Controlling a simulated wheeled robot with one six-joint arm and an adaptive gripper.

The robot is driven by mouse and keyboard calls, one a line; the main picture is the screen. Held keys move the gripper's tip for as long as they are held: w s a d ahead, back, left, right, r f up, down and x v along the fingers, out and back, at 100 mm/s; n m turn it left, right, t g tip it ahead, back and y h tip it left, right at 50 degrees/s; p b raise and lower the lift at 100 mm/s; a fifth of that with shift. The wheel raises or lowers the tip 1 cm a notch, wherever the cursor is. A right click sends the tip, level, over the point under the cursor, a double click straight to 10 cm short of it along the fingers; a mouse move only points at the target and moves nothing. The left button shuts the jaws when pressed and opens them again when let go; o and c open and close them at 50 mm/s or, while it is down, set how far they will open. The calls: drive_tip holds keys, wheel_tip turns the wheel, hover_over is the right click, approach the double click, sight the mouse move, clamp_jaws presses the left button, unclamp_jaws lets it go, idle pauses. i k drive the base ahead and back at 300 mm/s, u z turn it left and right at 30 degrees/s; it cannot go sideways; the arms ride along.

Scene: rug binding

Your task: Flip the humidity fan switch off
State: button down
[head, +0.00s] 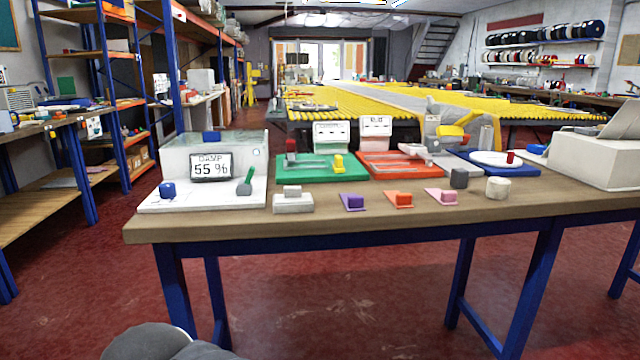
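A white unit (175,165) with a clear-looking upper box stands at the left end of the table. Its display (211,167) reads "DAMP 55 %". A green lever (246,181) stands on the unit's base right of the display, its top leaning right and away. It looks like the switch, but I see no label naming it as the fan's. A blue knob (167,189) sits on the base's left side, and a blue piece (211,136) is on top of the box. My gripper is not in view.
The wooden table (330,222) has blue legs. Right of the unit are a white-grey block (293,202), purple (353,202), orange (399,200) and pink (442,196) pieces, a green station (300,174) and a red station (378,168). The red floor (330,290) in front is clear.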

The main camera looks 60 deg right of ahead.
sight(249, 175)
drive_tip(key=u, duration=0.05)
drive_tip(key=k, duration=0.3)
drive_tip(key=z, duration=1.9)
